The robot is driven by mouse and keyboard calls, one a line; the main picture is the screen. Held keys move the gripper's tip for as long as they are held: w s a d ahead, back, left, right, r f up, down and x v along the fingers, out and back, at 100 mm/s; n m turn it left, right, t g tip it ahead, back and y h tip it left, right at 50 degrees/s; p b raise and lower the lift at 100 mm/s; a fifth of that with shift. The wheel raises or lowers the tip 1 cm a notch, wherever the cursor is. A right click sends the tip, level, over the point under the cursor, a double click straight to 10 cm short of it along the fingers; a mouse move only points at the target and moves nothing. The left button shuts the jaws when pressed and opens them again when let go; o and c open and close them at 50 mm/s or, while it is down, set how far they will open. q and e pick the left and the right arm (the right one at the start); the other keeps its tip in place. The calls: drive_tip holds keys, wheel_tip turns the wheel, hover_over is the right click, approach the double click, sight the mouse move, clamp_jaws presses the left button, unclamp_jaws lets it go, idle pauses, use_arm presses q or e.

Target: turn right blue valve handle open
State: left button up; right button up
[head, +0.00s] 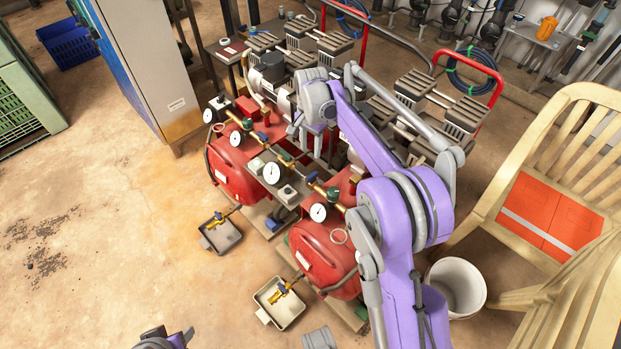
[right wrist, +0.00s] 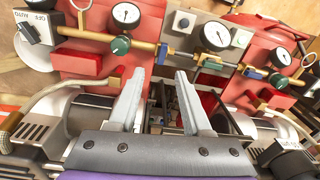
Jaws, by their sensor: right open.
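The right blue valve handle (head: 311,177) sits on the brass pipe of the manifold, right of the middle gauge. In the right wrist view a blue handle (right wrist: 253,73) shows right of the middle gauge. My right gripper (head: 320,146) is over the compressors, behind the pipe and apart from both handles. Its jaws (right wrist: 160,92) are open and empty. Part of my left gripper (head: 165,340) shows at the bottom edge; its fingertips are not clear.
Red tanks (head: 322,258) stand below the pipe, with pressure gauges (head: 271,172) along it. Trays (head: 280,302) with brass valves lie on the floor in front. A white bucket (head: 457,287) and a cream chair (head: 490,215) stand right.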

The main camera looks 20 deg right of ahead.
drive_tip(key=m+b, duration=0.1)
drive_tip(key=m, duration=0.1)
hover_over(312, 175)
wheel_tip(312, 175, down, 5)
use_arm(q)
wheel_tip(312, 175, down, 5)
drive_tip(key=shift+w+r+b, duration=0.1)
drive_tip(key=shift+r+b, duration=0.1)
drive_tip(key=shift+b, duration=0.9)
use_arm(e)
drive_tip(key=shift+g, duration=0.3)
wheel_tip(312, 175, down, 11)
drive_tip(key=shift+r, duration=0.1)
clamp_jaws()
